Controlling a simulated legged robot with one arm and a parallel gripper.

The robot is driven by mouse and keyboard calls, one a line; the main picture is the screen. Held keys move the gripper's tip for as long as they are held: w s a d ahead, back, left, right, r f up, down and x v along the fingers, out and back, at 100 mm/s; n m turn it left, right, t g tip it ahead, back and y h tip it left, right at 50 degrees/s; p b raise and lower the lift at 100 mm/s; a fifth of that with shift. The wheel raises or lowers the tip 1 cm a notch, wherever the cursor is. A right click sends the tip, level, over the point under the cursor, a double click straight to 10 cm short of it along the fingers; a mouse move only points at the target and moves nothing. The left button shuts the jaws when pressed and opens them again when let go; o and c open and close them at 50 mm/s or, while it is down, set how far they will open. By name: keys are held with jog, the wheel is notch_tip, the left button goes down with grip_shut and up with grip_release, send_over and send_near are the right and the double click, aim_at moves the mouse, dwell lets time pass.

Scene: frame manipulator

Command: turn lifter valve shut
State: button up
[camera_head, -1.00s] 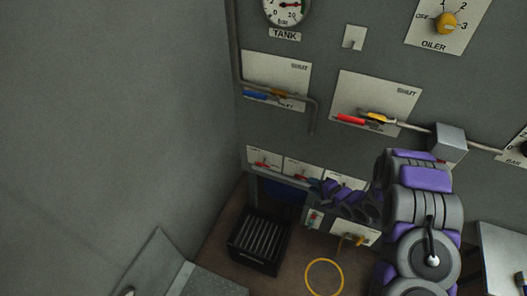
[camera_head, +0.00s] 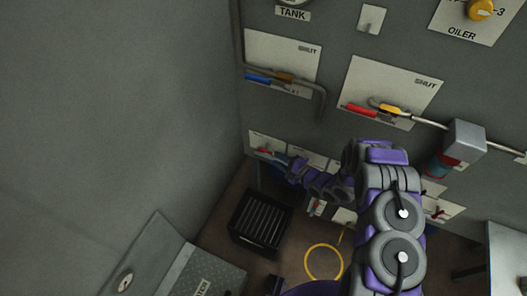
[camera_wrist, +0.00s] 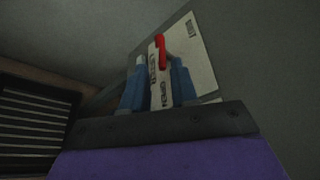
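The lifter valve plate (camera_wrist: 199,52) is white, with "LIFTER" and "OPEN" lettering partly visible in the wrist view. Its red handle (camera_wrist: 161,46) stands up near the tips of my gripper (camera_wrist: 159,66). The two blue fingers are apart, one on each side of the handle and lettering; I see no clear contact. In the head view my gripper (camera_head: 281,160) is at the lower row of small white plates and covers part of them. A red handle (camera_head: 265,150) shows just left of it; I cannot tell whether this is the lifter handle.
A black slatted crate (camera_head: 261,222) stands on the floor below the row. A yellow ring (camera_head: 323,262) lies right of it. Larger plates with a blue handle (camera_head: 258,78) and a red handle (camera_head: 358,109) are above. A grey wall (camera_head: 120,110) closes off the left.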

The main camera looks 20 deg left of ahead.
aim_at(268, 153)
jog(key=b+x, duration=0.1)
jog(key=x, duration=0.8)
jog(key=shift+b, duration=0.35)
grip_shut()
